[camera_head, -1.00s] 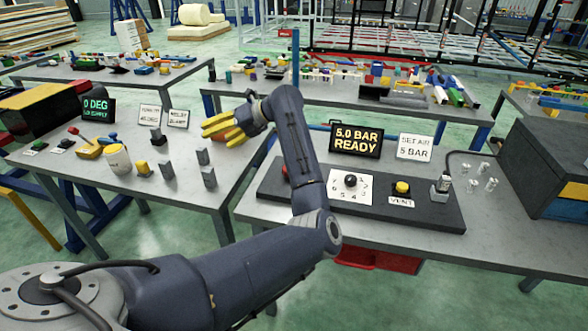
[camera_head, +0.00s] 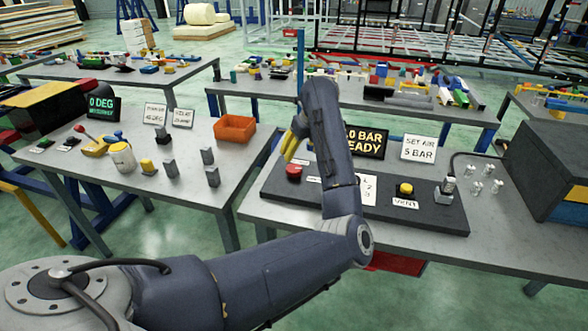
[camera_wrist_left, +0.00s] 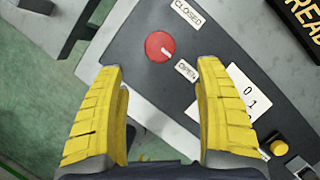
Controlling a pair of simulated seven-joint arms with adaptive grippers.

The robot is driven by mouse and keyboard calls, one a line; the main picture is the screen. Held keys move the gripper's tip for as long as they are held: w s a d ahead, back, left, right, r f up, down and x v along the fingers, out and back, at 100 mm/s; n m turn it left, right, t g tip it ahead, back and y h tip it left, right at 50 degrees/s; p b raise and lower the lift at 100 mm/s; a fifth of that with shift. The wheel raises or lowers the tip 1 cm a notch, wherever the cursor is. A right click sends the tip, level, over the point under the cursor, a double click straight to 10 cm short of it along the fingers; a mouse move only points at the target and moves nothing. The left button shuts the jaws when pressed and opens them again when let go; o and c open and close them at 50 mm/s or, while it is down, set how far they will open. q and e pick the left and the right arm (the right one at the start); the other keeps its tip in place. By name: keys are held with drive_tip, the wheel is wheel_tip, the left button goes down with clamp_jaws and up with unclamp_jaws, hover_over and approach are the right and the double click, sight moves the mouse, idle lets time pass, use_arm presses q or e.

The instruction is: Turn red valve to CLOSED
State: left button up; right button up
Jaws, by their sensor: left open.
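The red valve (camera_head: 293,173) is a round knob at the left end of the dark panel (camera_head: 420,215). In the left wrist view the red valve (camera_wrist_left: 160,46) shows a short white mark pointing toward the lower right, toward the OPEN label (camera_wrist_left: 187,70). The CLOSED label (camera_wrist_left: 187,12) lies above and right of the knob. My left gripper (camera_head: 291,152) hangs above the valve, apart from it. In the left wrist view its yellow fingers (camera_wrist_left: 161,68) are spread and empty, with the knob beyond their tips. My right gripper is in no view.
A yellow button (camera_head: 405,188) above a VENT label and a metal fitting (camera_head: 445,190) stand on the panel's right part. The pressure display (camera_head: 368,141) stands behind the panel, partly hidden by my arm. An orange bin (camera_head: 235,129) sits on the left table.

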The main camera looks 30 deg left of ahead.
sight(294, 168)
use_arm(q)
drive_tip(key=x, duration=1.1)
drive_tip(key=shift+a, duration=0.1)
drive_tip(key=shift+c, duration=0.5)
drive_tip(key=c, duration=1.2)
